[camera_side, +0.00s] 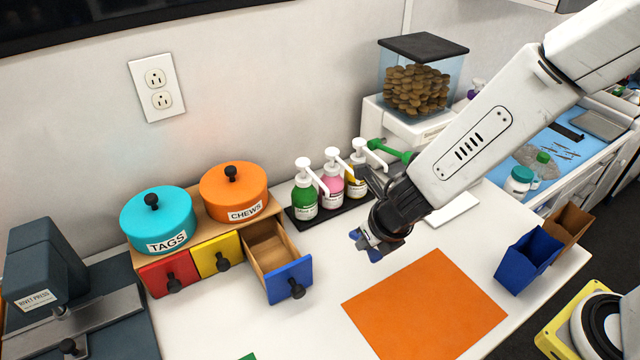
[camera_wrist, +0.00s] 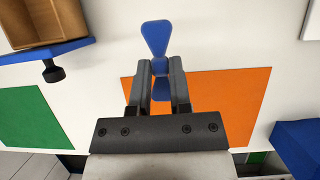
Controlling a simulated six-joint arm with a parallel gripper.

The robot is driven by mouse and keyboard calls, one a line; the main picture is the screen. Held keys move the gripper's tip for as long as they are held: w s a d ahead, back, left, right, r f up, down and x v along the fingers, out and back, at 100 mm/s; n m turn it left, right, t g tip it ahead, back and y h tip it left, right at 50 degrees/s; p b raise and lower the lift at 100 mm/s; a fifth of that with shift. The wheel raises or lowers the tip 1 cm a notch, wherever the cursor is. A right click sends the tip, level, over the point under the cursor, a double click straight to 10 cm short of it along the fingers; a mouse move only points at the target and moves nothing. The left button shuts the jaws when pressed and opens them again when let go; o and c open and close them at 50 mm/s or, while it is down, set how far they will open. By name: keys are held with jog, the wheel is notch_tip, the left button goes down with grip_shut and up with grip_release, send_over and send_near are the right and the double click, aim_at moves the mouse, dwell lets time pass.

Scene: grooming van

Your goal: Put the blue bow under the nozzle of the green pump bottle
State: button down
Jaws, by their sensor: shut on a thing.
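My gripper (camera_wrist: 160,92) is shut on the blue bow (camera_wrist: 155,37), gripping it at its narrow middle.
A pink pump bottle (camera_side: 333,184) and another pump bottle (camera_side: 356,186) stand beside the green one. An open drawer with a blue front (camera_side: 290,282) juts out at left. An orange mat (camera_side: 425,305) lies flat on the counter. A blue bin (camera_side: 527,259) is at right.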

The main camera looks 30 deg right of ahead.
aim_at(359, 268)
jog(key=shift+f, duration=1.75)
jog(key=shift+f, duration=0.2)
jog(key=shift+f, duration=1.6)
jog(key=shift+f, duration=0.15)
jog(key=c, duration=0.6)
grip_release()
jog(key=shift+o, duration=0.2)
jog(key=shift+r, duration=0.2)
jog(key=shift+v, duration=6)
jog(key=shift+d, duration=0.1)
